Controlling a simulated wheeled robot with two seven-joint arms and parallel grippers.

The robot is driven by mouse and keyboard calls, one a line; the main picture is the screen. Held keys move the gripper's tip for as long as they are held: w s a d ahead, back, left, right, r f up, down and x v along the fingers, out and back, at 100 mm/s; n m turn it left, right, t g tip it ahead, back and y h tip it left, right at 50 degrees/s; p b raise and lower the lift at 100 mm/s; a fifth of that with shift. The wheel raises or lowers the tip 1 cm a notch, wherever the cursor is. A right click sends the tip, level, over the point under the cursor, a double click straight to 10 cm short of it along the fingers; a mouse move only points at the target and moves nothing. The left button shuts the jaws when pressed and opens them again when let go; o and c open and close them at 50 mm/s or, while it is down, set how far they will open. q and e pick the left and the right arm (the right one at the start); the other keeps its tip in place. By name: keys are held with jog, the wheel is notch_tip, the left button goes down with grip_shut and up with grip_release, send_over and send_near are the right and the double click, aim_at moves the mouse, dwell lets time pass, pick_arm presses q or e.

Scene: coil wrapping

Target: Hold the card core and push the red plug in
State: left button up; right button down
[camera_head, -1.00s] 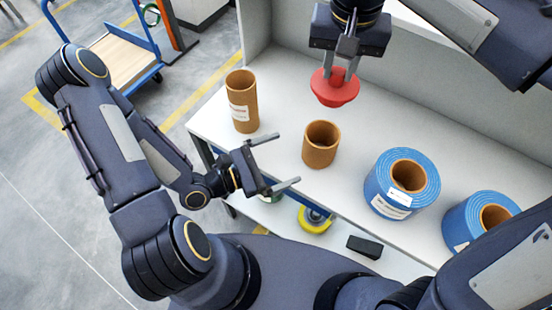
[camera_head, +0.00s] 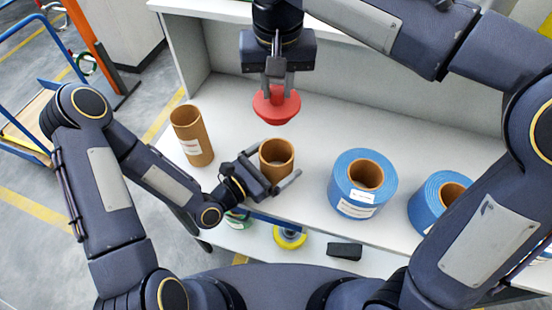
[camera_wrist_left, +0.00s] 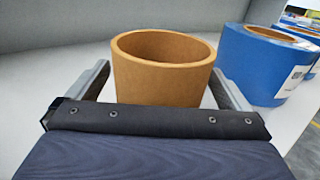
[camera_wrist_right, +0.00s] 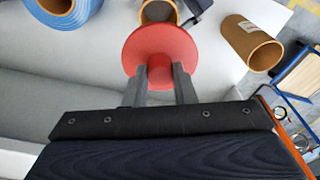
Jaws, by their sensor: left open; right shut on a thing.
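The short brown card core (camera_head: 277,168) stands upright on the white table. It also shows in the left wrist view (camera_wrist_left: 163,75) between the open fingers. My left gripper (camera_head: 274,168) is open, with one finger on each side of the core; whether they touch it I cannot tell. The red plug (camera_head: 276,107) is held in my right gripper (camera_head: 276,86), which is shut on it above and behind the core. In the right wrist view the plug's wide red disc (camera_wrist_right: 160,48) partly covers the core (camera_wrist_right: 158,12).
A taller brown tube (camera_head: 192,136) with a label stands to the left. Two blue rolls (camera_head: 343,185) (camera_head: 425,202) stand to the right. A yellow roll (camera_head: 289,238) and a black block (camera_head: 345,251) are on a lower shelf. A grey panel backs the table.

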aim_at(275, 103)
pick_arm(q)
jog(key=shift+w+d, duration=0.1)
jog(key=shift+c, duration=0.4)
jog(key=c, duration=0.9)
pick_arm(e)
notch_tip(275, 103, down, 5)
jog(key=m, duration=0.5)
jog(key=shift+a+f+m+h, duration=0.1)
jog(key=shift+f+m+h, duration=0.05)
jog(key=shift+m+h, duration=0.2)
